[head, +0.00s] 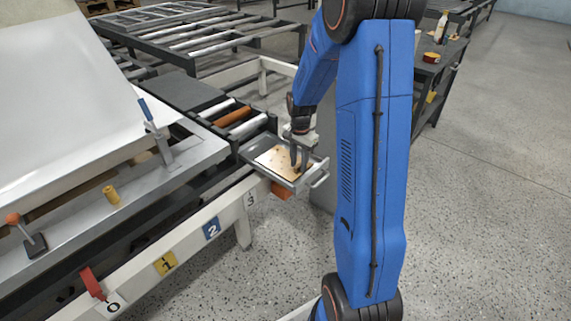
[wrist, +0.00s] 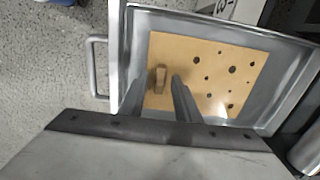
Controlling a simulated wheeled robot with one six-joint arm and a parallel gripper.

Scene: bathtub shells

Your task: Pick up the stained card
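The stained card (head: 276,160) is a tan sheet with dark brown spots. It lies flat in a shallow grey metal tray (head: 252,150) with a handle on its right side. In the wrist view the card (wrist: 218,62) shows its spots on the right and a small raised tan tab (wrist: 159,78) near its left edge. My gripper (head: 299,165) points down over the right part of the card. In the wrist view my gripper (wrist: 157,85) is open, one finger on each side of the tab, with gaps showing. Whether the fingertips touch the card cannot be told.
The tray's bar handle (wrist: 96,68) sticks out beside the tray. A roller conveyor with an orange roller (head: 233,116) lies behind the tray. A machine bed with number plates, a red lever (head: 92,283) and clamps stands at left. Open speckled floor (head: 480,200) lies at right.

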